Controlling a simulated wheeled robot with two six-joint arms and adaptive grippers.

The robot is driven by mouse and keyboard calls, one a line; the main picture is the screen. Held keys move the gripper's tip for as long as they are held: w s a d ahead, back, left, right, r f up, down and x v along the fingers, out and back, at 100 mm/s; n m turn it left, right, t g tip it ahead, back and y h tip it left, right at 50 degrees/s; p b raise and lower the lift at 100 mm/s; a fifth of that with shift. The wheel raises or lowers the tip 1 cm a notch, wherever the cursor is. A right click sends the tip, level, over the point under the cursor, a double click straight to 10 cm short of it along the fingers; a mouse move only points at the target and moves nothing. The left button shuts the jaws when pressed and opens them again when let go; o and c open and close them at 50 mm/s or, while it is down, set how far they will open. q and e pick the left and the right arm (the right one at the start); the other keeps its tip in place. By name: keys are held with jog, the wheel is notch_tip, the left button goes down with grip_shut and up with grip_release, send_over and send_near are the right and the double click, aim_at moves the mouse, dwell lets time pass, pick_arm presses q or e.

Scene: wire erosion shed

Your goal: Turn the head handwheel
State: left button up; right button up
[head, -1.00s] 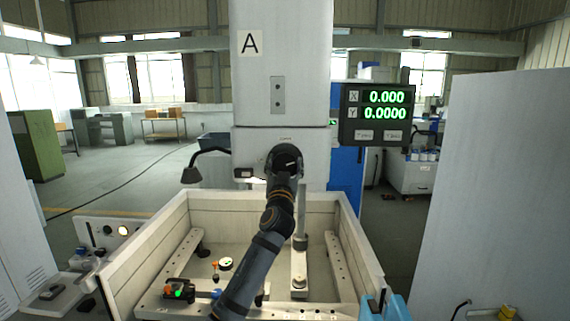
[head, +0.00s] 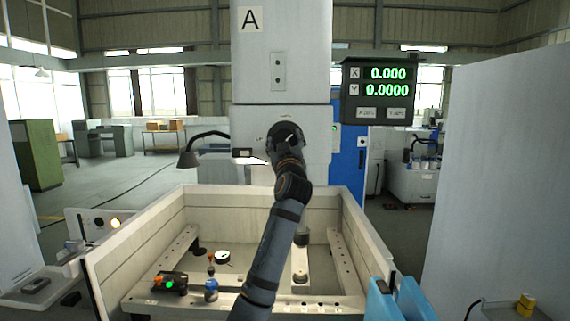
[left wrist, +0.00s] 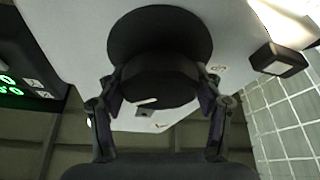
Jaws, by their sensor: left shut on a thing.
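The head handwheel (left wrist: 160,45) is a round black knob with a white line mark, on the pale front of the machine head (head: 215,118). In the left wrist view my left gripper (left wrist: 163,95) has one finger on each side of the knob and is shut on it. In the head view the left gripper (head: 287,142) reaches up to the wheel and hides much of it. My right gripper does not show.
A pale open-topped tank (head: 160,242) with clamping rails (head: 345,262) lies below the head. A lamp on a bent arm (head: 188,158) hangs to the left of the head. A tall grey panel (head: 500,180) stands at the right, and a blue item (head: 395,300) at the tank's front right corner.

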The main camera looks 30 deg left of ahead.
pick_arm(q)
jog(key=n+b, duration=0.1)
jog(key=n+g+b, duration=0.1)
jog(key=n+b, duration=0.1)
jog(key=n+g+y+b, duration=0.1)
jog(key=n, duration=0.1)
jog(key=shift+f, duration=0.35)
jog(key=n, duration=0.1)
jog(key=n+g+b, duration=0.1)
jog(key=n, duration=0.1)
jog(key=shift+r+g+y+b, duration=0.2)
jog(key=shift+g+y+b, duration=0.1)
jog(key=shift+y, duration=0.1)
jog(key=shift+n+g, duration=0.6)
jog(key=shift+n, duration=1.2)
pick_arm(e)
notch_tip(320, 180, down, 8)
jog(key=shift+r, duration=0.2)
pick_arm(q)
jog(key=shift+n, duration=0.3)
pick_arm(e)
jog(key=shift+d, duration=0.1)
pick_arm(q)
jog(key=o, duration=1.2)
jog(key=shift+s, duration=0.1)
jog(key=v, duration=1.2)
jog(key=shift+r, duration=0.15)
